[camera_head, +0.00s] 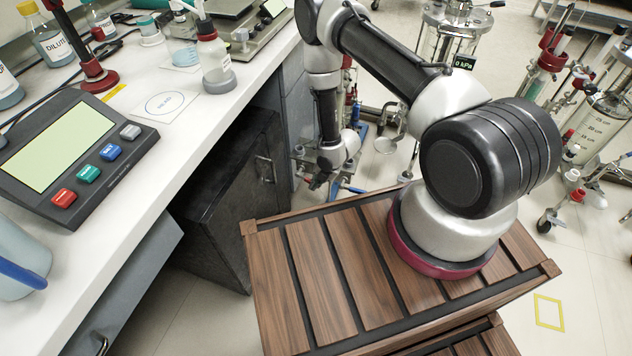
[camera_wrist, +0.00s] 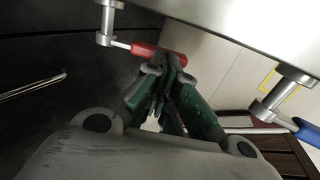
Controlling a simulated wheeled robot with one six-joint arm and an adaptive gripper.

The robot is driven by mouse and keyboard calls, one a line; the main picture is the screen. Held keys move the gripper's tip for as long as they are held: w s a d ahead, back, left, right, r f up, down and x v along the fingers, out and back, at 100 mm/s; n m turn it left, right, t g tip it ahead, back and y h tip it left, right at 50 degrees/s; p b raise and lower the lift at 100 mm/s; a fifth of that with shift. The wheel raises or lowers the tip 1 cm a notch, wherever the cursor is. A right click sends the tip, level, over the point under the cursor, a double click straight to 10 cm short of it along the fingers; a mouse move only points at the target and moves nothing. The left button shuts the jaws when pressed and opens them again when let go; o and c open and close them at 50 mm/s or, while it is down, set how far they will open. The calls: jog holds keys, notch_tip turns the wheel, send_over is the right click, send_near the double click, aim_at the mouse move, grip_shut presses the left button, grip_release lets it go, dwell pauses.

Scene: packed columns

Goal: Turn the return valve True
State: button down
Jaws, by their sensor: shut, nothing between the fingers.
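Two valve levers show in the wrist view. One has a red handle (camera_wrist: 148,51) on a silver stem at the upper middle. The other has a blue handle (camera_wrist: 307,131) on a silver stem at the right edge. I cannot tell which is the return valve. My gripper (camera_wrist: 170,72) is shut and empty, its green-sided fingers together at the red handle's right end. I cannot tell if they touch it. In the head view my gripper (camera_head: 318,182) is beside the bench, just left of the blue handle (camera_head: 348,188).
The white bench (camera_head: 185,140) holds a keypad console (camera_head: 70,155) and several bottles. A dark cabinet (camera_head: 235,190) stands below it, left of my gripper. A glass column (camera_head: 443,35) and tubing stand behind. Open floor (camera_head: 590,275) lies at the right.

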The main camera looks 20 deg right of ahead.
jog(key=shift+f, duration=0.55)
jog(key=shift+x, duration=2.4)
jog(key=shift+d+f, duration=0.1)
jog(key=shift+f, duration=0.05)
